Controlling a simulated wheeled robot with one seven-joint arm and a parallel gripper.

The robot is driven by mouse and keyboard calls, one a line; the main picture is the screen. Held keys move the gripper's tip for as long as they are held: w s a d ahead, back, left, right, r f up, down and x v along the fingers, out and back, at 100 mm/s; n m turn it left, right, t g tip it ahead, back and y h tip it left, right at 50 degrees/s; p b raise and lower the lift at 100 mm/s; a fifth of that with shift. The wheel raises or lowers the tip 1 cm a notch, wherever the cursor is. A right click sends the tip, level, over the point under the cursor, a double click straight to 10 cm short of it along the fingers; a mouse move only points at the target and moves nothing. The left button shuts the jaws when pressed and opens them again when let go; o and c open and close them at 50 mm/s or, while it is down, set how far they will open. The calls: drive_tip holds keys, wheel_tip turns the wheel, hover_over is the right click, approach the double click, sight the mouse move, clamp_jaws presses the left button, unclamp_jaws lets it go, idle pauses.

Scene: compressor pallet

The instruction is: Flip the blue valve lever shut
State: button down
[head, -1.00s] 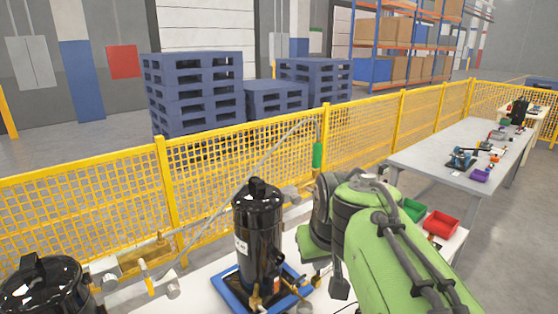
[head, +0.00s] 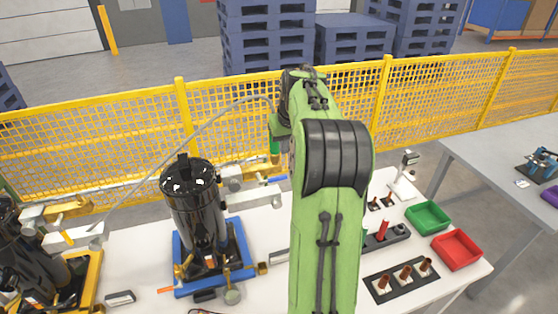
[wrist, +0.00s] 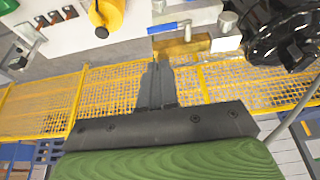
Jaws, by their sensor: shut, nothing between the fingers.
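The blue valve lever (wrist: 168,27) is a slim blue handle in the wrist view, just beyond my fingertips. It lies roughly level in the picture, beside a brass valve body (wrist: 182,46). In the head view the lever (head: 283,177) shows as a small blue bit left of my arm, partly hidden. The black compressor (head: 195,208) stands upright on a blue pallet (head: 180,262). My gripper (wrist: 157,65) is shut and empty, its fingertips apart from the lever in the picture; the exact gap cannot be told. My arm hides it in the head view.
A yellow mesh fence (head: 140,135) runs behind the white table (head: 262,225). Another black compressor (head: 30,255) stands at left. Green (head: 428,216) and red (head: 458,249) bins and black holders with parts (head: 402,278) lie on the right. A thin grey hose arches above the compressor.

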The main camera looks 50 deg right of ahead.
drive_tip(key=x, duration=1.4)
drive_tip(key=shift+s+a+f+p, duration=0.1)
drive_tip(key=shift+a+f+p, duration=0.05)
drive_tip(key=shift+a+p, duration=0.15)
